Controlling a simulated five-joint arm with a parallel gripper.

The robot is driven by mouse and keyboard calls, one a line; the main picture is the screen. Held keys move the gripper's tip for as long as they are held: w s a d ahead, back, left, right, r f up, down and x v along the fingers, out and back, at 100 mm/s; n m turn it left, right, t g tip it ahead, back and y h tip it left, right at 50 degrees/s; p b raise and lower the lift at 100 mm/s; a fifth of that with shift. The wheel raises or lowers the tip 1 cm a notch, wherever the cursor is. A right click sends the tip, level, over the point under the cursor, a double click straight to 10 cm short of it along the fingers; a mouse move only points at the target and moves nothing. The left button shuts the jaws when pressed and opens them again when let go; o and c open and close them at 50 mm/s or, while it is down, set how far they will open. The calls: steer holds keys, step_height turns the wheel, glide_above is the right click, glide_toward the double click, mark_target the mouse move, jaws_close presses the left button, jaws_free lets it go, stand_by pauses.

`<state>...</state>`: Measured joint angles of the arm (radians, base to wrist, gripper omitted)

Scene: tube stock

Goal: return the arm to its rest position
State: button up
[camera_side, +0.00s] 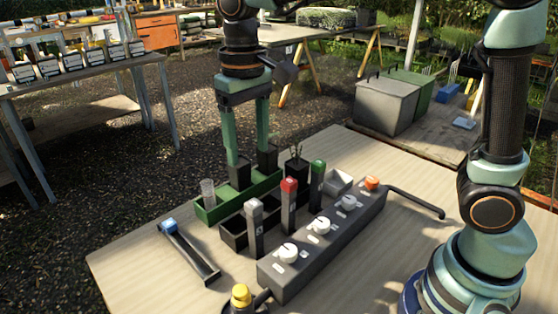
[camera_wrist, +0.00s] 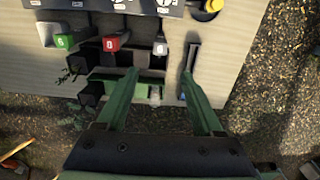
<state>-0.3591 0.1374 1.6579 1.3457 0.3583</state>
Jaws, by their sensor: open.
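My gripper (camera_side: 253,170) hangs pointing down over the green tray (camera_side: 212,214) in the side view. Its two green fingers with dark tips are spread apart, with nothing seen held between them. In the wrist view, my gripper (camera_wrist: 161,76) shows its fingers apart over the tray area. A clear tube (camera_side: 208,191) stands at the tray's left end. How high the fingertips are above the tray is hard to tell.
Grey-, red- (camera_side: 289,205) and green-topped (camera_side: 317,185) posts stand in front of the tray. A dark box with white knobs (camera_side: 320,226) lies nearer. A blue-ended rail (camera_side: 190,252) lies left, and a yellow-topped item (camera_side: 241,297) stands at the front. The table's left corner is bare.

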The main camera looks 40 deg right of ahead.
steer(key=shift+d, duration=0.1)
steer(key=s+d+t, duration=0.5)
steer(key=s+d, duration=0.4)
steer(key=d, duration=0.4)
steer(key=shift+d+f+t, duration=0.3)
steer(key=shift+d+f, duration=0.1)
